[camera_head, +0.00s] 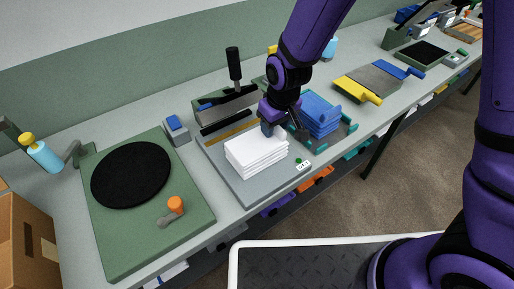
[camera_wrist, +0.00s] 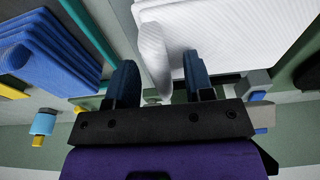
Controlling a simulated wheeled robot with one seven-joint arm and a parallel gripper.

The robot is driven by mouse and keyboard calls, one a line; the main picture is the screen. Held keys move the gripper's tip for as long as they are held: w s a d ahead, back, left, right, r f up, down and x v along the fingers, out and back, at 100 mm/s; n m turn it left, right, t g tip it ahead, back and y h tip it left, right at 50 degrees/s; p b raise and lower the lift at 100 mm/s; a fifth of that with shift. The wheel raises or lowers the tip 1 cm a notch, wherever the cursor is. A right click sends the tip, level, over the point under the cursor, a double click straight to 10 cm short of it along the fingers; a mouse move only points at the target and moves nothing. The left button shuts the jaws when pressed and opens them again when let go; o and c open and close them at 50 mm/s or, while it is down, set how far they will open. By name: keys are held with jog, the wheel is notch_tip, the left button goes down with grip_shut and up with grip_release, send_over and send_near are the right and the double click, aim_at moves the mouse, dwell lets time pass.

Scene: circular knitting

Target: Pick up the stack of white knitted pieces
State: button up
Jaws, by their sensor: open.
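The stack of white knitted pieces (camera_head: 256,156) lies on a grey board (camera_head: 238,186) in the middle of the bench. My gripper (camera_head: 286,130) is at the stack's upper right corner, with its fingers apart. In the wrist view the white stack (camera_wrist: 235,35) fills the top right. A white edge or flap (camera_wrist: 153,50) shows between the two fingers of my gripper (camera_wrist: 160,82). The right finger overlaps the stack in the picture; the left finger is beside it. I cannot tell whether either finger touches the stack.
A stack of blue pieces (camera_head: 318,113) sits close to the right of my gripper and also shows in the wrist view (camera_wrist: 45,50). A black-handled device (camera_head: 233,68) stands behind. A green board (camera_head: 120,240) with a black disc (camera_head: 131,174) and orange knob (camera_head: 176,204) lies left.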

grip_shut()
jog(key=shift+r, duration=0.15)
